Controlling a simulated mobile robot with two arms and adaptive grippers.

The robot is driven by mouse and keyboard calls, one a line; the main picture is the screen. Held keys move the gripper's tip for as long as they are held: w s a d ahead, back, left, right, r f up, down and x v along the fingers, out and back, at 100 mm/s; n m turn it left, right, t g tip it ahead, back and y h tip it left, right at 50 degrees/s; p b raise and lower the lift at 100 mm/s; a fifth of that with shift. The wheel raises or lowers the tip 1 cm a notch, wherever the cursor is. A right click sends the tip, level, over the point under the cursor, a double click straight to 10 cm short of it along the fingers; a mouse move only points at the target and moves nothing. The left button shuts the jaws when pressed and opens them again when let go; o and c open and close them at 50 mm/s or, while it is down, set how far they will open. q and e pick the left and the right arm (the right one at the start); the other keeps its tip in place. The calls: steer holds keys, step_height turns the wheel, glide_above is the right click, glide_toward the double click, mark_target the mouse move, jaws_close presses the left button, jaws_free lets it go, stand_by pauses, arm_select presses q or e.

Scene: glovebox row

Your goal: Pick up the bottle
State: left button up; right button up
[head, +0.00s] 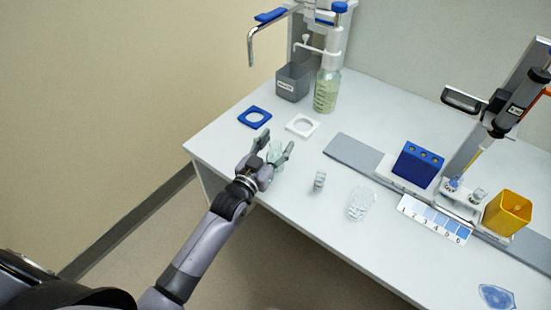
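A clear bottle with pale green contents (326,90) stands upright at the back of the bench, under the dispenser. My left gripper (279,141) is over the bench's front left part, in front of the white square ring and well short of that bottle. Its fingers are spread, one on each side of a small clear glass vessel (277,156). The gripper partly hides this vessel, and I cannot tell whether the fingers touch it or whether it is a bottle. My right gripper is not in view.
A grey bin (293,82) stands left of the green bottle. A blue square ring (254,117) and a white one (302,125) lie nearby. Small clear glassware (361,204), a blue rack (417,165) and a yellow container (507,213) stand to the right on the white bench (285,205).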

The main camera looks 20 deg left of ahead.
arm_select(q)
jaws_close()
stand_by(0.5)
